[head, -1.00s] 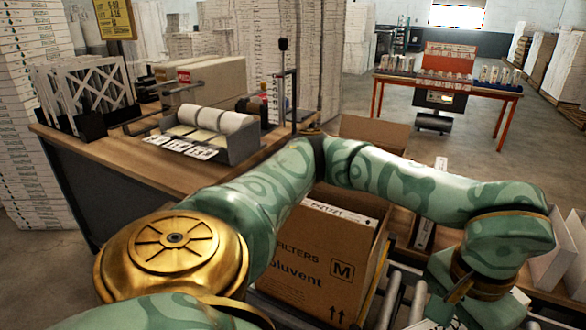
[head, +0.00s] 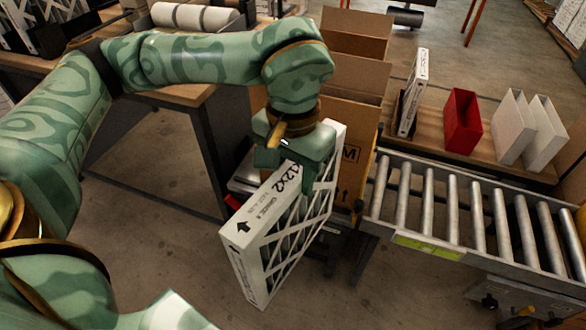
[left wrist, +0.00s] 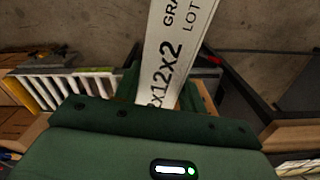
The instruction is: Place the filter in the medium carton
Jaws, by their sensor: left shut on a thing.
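My left gripper (head: 300,165) is shut on the top edge of a white-framed filter (head: 275,235) with black print and a lattice face. The filter hangs upright in the air, in front of the medium carton (head: 362,130) in the head view. The carton is brown, marked M, with its top flaps open. The filter and my gripper hide much of the carton's front. In the left wrist view, the filter's printed edge (left wrist: 172,50) runs up from between the dark green fingers (left wrist: 160,98). My right gripper is not in view.
A roller conveyor (head: 470,220) runs right from the carton. Behind it, a wooden surface holds an upright filter (head: 413,95), a red bin (head: 462,122) and white panels (head: 515,125). A workbench (head: 180,105) stands at the left. Floor shows in front.

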